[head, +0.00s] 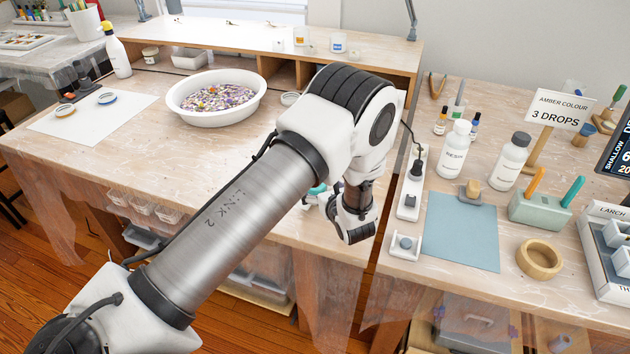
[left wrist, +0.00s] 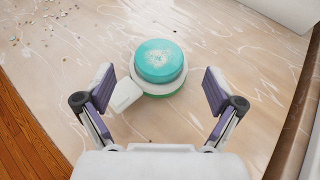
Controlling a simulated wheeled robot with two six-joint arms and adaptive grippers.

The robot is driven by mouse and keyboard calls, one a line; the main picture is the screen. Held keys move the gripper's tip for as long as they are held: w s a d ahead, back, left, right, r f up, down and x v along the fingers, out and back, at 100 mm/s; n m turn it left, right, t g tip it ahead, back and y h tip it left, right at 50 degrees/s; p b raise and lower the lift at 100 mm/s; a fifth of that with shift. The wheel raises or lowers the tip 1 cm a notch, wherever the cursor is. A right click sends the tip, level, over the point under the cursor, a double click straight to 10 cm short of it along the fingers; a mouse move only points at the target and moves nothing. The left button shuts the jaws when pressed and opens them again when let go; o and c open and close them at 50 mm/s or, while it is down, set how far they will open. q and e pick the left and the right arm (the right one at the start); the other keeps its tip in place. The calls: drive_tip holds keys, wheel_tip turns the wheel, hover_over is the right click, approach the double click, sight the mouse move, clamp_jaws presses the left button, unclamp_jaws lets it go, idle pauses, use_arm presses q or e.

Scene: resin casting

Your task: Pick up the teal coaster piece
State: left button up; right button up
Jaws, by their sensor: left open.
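The teal coaster piece (left wrist: 158,60) is a round disc with a pale mark on its top. It rests on a round white and green base (left wrist: 168,88) on the table, with a pale tab at the base's left side. My left gripper (left wrist: 158,93) is open, with one finger on each side and nothing between the pads; the coaster piece lies ahead of it, near the middle. In the head view only a bit of teal (head: 317,188) shows beside my left arm, which hides the rest. My right gripper is not in view.
A white bowl (head: 216,115) of coloured bits stands left of my arm. A blue mat (head: 462,240), a power strip (head: 411,184), resin bottles (head: 452,150) and a wooden ring (head: 539,260) are on the right. The table's front edge is close to the coaster.

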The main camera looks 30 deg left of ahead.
use_arm(q)
drive_tip(key=x, duration=0.5)
drive_tip(key=shift+f, duration=0.1)
drive_tip(key=shift+s+d, duration=0.2)
drive_tip(key=shift+d, duration=0.05)
drive_tip(key=c, duration=1.2)
